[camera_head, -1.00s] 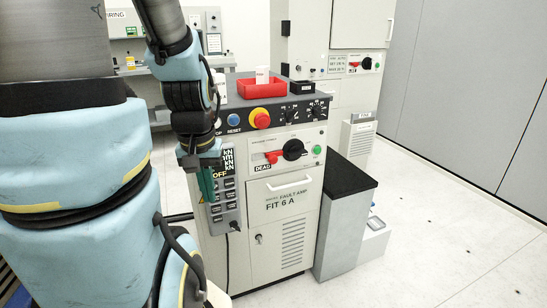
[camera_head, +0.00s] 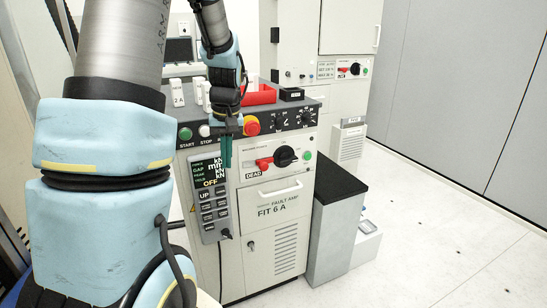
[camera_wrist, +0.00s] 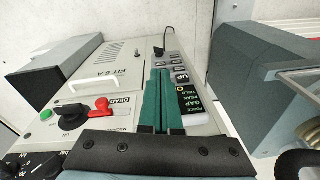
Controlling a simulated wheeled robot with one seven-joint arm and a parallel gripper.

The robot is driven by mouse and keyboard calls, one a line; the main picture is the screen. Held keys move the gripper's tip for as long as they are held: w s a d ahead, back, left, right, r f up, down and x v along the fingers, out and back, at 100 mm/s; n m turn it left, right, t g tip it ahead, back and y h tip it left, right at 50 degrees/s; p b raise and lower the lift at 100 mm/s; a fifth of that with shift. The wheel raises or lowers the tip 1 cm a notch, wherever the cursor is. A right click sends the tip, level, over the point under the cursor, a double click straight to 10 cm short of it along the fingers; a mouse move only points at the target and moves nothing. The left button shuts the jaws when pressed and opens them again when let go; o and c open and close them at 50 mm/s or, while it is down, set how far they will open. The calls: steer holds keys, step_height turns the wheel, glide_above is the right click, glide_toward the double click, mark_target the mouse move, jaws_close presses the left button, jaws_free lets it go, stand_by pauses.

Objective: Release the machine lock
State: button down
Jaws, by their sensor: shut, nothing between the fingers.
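The machine cabinet (camera_head: 276,215) has a red rotary handle (camera_head: 264,163) on a black dial (camera_head: 285,156), pointing left towards a DEAD label. The wrist view shows the handle (camera_wrist: 102,105) left of my fingers. A red mushroom button (camera_head: 251,125) with a yellow collar sits on the sloped top panel, partly hidden by my gripper. My gripper (camera_head: 225,164) is shut and empty, its green fingers pointing down before the panel, left of the handle and below the button. In the wrist view my gripper (camera_wrist: 160,74) overlaps the cabinet front beside the keypad display.
A red tray (camera_head: 260,94) and a black box (camera_head: 291,94) sit on top. A grey, black-topped block (camera_head: 338,190) stands to the right. A second cabinet (camera_head: 345,30) stands behind. Floor at right is clear.

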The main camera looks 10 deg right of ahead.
steer(key=w+d+y, duration=0.1)
steer(key=w+d, duration=0.3)
steer(key=d, duration=0.3)
steer(key=w+d+r+n+t+y+p, duration=0.1)
steer(key=w+d, duration=0.4)
steer(key=d, duration=0.3)
steer(key=w+d+n+t+y, duration=0.1)
steer(key=w+d+y, duration=0.1)
steer(key=w+d, duration=0.3)
steer(key=d, duration=0.3)
steer(key=shift+r, duration=0.25)
steer(key=p+x, duration=0.1)
steer(key=x, duration=0.3)
steer(key=a+p+x, duration=0.1)
steer(key=p+x, duration=0.1)
steer(key=x, duration=0.2)
steer(key=s+a+p+x, duration=0.1)
steer(key=p+x, duration=0.1)
steer(key=x, duration=0.2)
steer(key=shift+a+r, duration=0.1)
steer(key=shift+r, duration=0.2)
steer(key=shift+s+a+f, duration=0.1)
steer(key=shift+a+f, duration=0.15)
steer(key=shift+f, duration=0.05)
